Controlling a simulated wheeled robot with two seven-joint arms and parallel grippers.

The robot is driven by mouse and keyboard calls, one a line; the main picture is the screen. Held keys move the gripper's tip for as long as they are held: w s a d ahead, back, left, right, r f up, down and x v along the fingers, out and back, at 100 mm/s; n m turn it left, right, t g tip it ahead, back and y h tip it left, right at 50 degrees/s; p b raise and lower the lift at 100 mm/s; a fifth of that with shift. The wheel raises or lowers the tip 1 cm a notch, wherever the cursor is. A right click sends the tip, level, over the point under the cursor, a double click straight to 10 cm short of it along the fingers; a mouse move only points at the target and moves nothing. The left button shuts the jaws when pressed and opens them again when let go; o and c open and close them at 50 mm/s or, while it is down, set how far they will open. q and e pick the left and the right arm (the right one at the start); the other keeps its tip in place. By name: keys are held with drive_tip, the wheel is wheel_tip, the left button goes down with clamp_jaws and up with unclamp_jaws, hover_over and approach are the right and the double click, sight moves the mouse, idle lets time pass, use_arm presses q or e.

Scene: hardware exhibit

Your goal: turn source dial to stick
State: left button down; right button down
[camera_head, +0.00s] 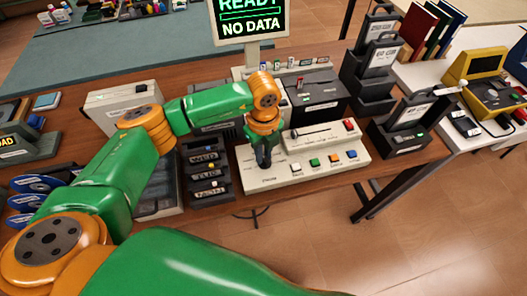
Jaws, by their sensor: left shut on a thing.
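A cream control console (283,181) stands at the front of the wooden table, with a slider slot, a red button and a row of small coloured buttons. My green and orange left arm reaches in from the left. My left gripper (263,160) points down onto the left part of the console and is shut on the source dial. The gripper hides the dial, so its pointer and setting cannot be read. A screen (250,18) behind the console reads "READY" and "NO DATA". My right gripper is not in view.
A dark stacked unit (206,174) with labelled slots stands just left of the console. A black box (318,90) is behind it. Dark cases (409,120) stand to the right. The table's front edge runs close below the console.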

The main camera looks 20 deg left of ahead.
use_arm(q)
drive_tip(key=m+b, duration=0.2)
drive_tip(key=m, duration=0.1)
drive_tip(key=shift+w+f, duration=0.1)
drive_tip(key=shift+f, duration=0.05)
drive_tip(key=m+b, duration=0.4)
drive_tip(key=m, duration=0.1)
drive_tip(key=shift+d, duration=0.2)
drive_tip(key=m+b, duration=0.2)
drive_tip(key=m, duration=0.2)
drive_tip(key=shift+d+m, duration=0.1)
drive_tip(key=shift+m, duration=0.3)
drive_tip(key=shift+d+m+b, duration=0.1)
drive_tip(key=shift+m+b, duration=0.75)
drive_tip(key=shift+m, duration=0.55)
drive_tip(key=shift+r, duration=0.2)
drive_tip(key=c, duration=0.8)
unclamp_jaws()
